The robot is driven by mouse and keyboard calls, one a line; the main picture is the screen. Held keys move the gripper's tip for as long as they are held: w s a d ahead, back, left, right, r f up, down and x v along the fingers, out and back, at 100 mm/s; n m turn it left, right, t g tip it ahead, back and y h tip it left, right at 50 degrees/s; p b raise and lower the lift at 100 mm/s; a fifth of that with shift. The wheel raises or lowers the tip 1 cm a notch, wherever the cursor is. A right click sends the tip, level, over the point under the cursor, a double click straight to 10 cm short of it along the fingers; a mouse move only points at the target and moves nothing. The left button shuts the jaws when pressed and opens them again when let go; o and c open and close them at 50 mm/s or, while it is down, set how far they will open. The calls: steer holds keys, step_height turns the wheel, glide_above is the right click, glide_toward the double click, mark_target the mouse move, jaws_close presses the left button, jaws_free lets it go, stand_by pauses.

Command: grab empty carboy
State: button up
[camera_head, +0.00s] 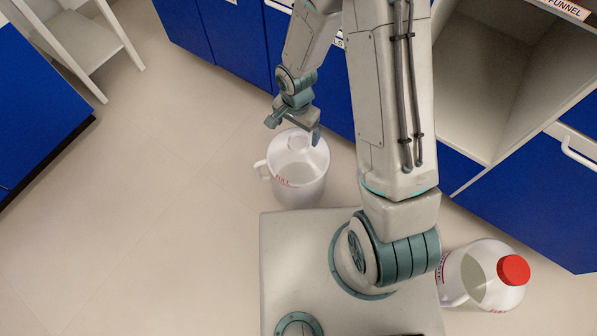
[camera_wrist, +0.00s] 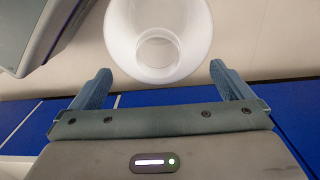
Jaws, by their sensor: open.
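An uncapped, translucent white carboy (camera_head: 298,170) with a side handle and red lettering stands on the floor between my base and the blue cabinets. It looks empty. In the wrist view the carboy (camera_wrist: 158,38) shows from above, its round open mouth near the centre. My gripper (camera_head: 293,130) is above the carboy's mouth in the head view. In the wrist view the fingers of my gripper (camera_wrist: 162,88) are spread wide, with the neck ahead of and between them. Nothing is held. Whether a finger touches the carboy I cannot tell.
A second carboy (camera_head: 480,275) with a red cap stands on the floor to the right of my base. Blue cabinets (camera_head: 235,40) line the back, with an open cubby (camera_head: 465,130) at right. A white shelf stand (camera_head: 80,40) is at the upper left. The left floor is clear.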

mark_target(298, 140)
steer(key=f+b, duration=0.1)
steer(key=f, duration=0.2)
steer(key=f+b, duration=0.2)
steer(key=f, duration=0.2)
steer(key=shift+d+f, duration=0.2)
steer(key=shift+f, duration=0.05)
steer(key=shift+s, duration=0.15)
jaws_close()
